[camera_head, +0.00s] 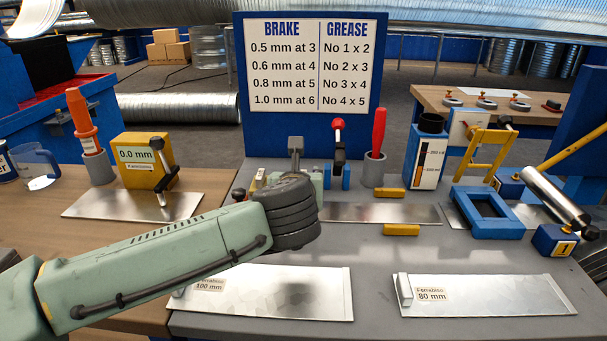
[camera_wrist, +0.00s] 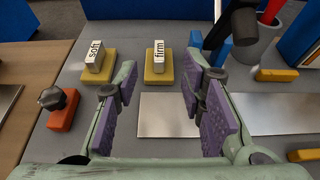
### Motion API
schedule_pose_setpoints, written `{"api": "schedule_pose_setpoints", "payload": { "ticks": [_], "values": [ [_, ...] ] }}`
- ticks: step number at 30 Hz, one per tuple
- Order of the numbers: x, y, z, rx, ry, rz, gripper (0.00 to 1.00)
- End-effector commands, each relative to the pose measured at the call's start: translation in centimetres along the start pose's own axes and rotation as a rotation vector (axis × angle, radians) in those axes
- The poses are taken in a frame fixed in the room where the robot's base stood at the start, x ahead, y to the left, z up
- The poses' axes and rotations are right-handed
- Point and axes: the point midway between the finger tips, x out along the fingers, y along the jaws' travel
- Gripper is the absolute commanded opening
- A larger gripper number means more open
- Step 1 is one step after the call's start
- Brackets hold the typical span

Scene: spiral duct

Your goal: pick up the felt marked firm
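The felt marked firm (camera_wrist: 159,66) stands in the wrist view as a white labelled piece on a yellow base, on the grey bench top. A similar felt marked soft (camera_wrist: 98,62) stands to its left. My gripper (camera_wrist: 160,88) is open and empty, its purple-padded fingers spread apart. The firm felt shows beyond the fingertips, roughly centred between them in the picture. In the head view my gripper (camera_head: 308,180) is largely hidden behind my dark wrist, and I cannot make out the firm felt there.
An orange block with a black knob (camera_wrist: 62,110) is left of the fingers. A grey cup with a red-handled tool (camera_head: 373,170) and yellow blocks (camera_head: 402,230) are to the right. A blue sign board (camera_head: 313,140) rises behind. Metal sheets (camera_head: 485,295) lie in front.

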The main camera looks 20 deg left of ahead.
Motion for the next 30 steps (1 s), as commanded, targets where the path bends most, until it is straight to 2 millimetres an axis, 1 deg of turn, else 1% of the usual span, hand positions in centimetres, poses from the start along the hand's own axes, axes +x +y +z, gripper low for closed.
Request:
{"api": "schedule_pose_setpoints", "payload": {
  "ticks": [2,6,9,14,21,24,30],
  "values": [
    [1.2,0.2,-0.3,0.006,0.011,0.006,0.37],
    [3.5,0.1,-0.2,0.006,0.007,0.004,0.37],
    [4.7,0.1,-0.2,0.005,0.006,0.003,0.37],
    [5.7,0.1,-0.2,0.004,0.007,0.003,0.37],
    [9.2,0.1,-0.1,0.003,0.005,0.002,0.37],
    [10.1,0.1,-0.2,0.004,0.005,0.001,0.37],
    [10.4,0.1,-0.3,0.005,0.004,0.001,0.37]
  ]
}}
